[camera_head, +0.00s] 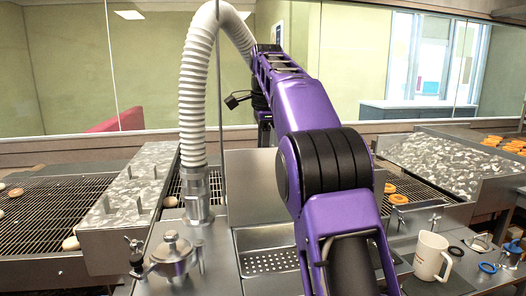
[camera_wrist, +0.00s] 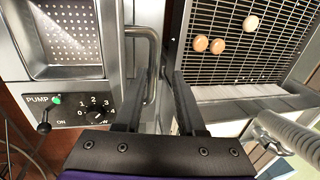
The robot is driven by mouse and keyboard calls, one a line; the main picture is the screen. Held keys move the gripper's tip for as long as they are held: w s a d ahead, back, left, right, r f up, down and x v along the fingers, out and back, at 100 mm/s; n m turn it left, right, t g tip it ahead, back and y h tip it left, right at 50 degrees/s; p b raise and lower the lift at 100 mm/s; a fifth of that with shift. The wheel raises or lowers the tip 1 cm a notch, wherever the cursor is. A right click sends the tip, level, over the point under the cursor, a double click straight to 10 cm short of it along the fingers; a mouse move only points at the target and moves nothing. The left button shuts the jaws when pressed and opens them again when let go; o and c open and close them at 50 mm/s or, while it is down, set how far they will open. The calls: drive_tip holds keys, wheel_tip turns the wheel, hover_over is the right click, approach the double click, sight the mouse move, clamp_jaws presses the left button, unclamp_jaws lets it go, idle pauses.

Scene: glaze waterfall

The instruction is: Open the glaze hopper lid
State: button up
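A round metal vessel with a domed lid and knob (camera_head: 172,248) stands at lower left in the head view. It looks like the hopper lid, and it looks shut. A bent metal bar handle (camera_wrist: 151,38) shows in the wrist view beside a steel box; I cannot tell whether it belongs to the lid. My gripper (camera_wrist: 160,72) is open, its fingers apart and pointing toward the gap between that box and a wire grid. The handle runs close to the left finger; contact is unclear. In the head view my arm hides the gripper.
A pump panel (camera_wrist: 75,112) with lever and dial sits left of the fingers. A wire conveyor (camera_wrist: 235,60) with pale rounds lies to the right. A ribbed hose (camera_head: 195,95) rises beside the vessel. A mug (camera_head: 431,257) stands at right near several rings. Glass spans the back.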

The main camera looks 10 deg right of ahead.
drive_tip(key=shift+f, duration=0.45)
